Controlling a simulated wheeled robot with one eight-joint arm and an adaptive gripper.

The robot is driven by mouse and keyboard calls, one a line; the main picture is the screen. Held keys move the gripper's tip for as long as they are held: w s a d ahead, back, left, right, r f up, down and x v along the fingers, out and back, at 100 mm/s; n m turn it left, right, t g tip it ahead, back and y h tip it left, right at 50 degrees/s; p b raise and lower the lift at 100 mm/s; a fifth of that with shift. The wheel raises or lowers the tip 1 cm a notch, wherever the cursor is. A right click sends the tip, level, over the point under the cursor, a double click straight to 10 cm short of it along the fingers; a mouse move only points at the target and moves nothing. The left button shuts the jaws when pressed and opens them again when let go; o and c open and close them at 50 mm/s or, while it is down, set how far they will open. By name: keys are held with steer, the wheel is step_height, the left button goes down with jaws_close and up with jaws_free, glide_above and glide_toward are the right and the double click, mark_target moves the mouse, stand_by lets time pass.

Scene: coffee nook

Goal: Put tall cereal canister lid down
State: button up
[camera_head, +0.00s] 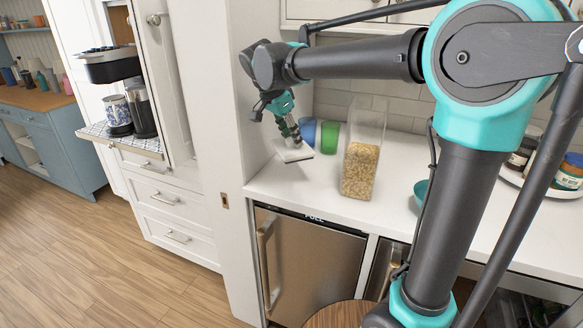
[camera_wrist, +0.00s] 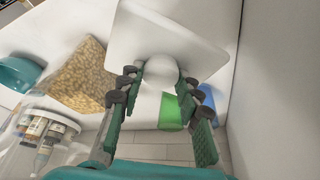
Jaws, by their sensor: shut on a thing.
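My gripper (camera_wrist: 162,88) is shut on the round knob of the white square canister lid (camera_wrist: 188,38). In the head view the lid (camera_head: 293,152) is held tilted by my gripper (camera_head: 296,139) near the counter's left end; whether it touches the counter is unclear. The tall clear canister (camera_head: 361,152) stands upright and open to the right of the lid, partly filled with cereal. The canister's cereal (camera_wrist: 85,75) also shows at left in the wrist view.
A blue cup (camera_head: 307,130) and a green cup (camera_head: 329,137) stand behind the lid. A teal bowl (camera_head: 421,192) is right of the canister. The white counter (camera_head: 300,186) is clear in front. A wall panel borders its left end.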

mark_target(284, 148)
step_height(284, 148, down, 10)
steer(key=shift+f, duration=0.1)
stand_by(0.4)
steer(key=o, duration=1)
steer(key=shift+f, duration=0.1)
steer(key=shift+o, duration=0.2)
steer(key=v, duration=1.2)
steer(key=shift+w+d, duration=0.1)
